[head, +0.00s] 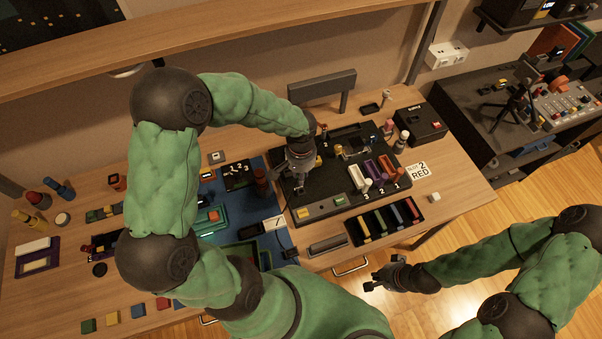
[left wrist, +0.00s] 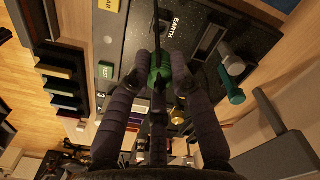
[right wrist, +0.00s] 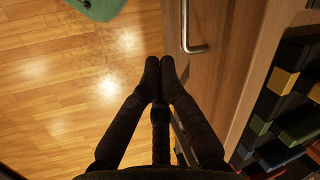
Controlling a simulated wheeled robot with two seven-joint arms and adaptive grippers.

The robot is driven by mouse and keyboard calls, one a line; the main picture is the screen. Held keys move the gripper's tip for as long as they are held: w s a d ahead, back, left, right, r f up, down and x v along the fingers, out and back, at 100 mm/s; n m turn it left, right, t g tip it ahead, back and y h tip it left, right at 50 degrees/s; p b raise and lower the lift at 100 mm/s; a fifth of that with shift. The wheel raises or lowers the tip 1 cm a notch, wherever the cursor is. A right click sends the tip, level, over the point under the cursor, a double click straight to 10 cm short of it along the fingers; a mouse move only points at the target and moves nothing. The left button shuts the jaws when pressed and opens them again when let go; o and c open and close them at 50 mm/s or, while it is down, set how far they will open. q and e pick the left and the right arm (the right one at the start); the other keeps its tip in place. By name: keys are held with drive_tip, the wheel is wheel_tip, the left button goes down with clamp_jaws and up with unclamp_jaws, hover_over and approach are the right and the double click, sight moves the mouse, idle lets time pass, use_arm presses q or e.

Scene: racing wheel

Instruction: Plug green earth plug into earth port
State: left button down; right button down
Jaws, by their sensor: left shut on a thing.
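The green earth plug (left wrist: 160,68) is held between the fingertips of my left gripper (left wrist: 159,66) in the left wrist view. My left gripper also shows in the head view (head: 300,180), over the left part of the black board (head: 330,212). The EARTH label (left wrist: 173,27) is on the board just beyond the plug. The earth port itself is hard to make out beside the label, and I cannot tell whether the plug touches it. My right gripper (right wrist: 160,72) has its fingertips together and is empty. In the head view it (head: 374,281) hangs in front of the table, over the floor.
A black tray (head: 352,234) with several coloured blocks lies at the table's front edge. A black box (head: 420,125) stands at the back right. A blue mat (head: 262,205) with small parts lies left of the board. A drawer handle (right wrist: 184,28) is near my right gripper.

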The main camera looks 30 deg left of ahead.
use_arm(q)
drive_tip(key=shift+f+b, duration=2.15)
drive_tip(key=shift+f, duration=0.55)
drive_tip(key=shift+f+b, duration=1.2)
drive_tip(key=shift+b, duration=0.15)
drive_tip(key=c, duration=1.1)
unclamp_jaws()
drive_tip(key=shift+o, duration=0.4)
wheel_tip(320, 180, up, 12)
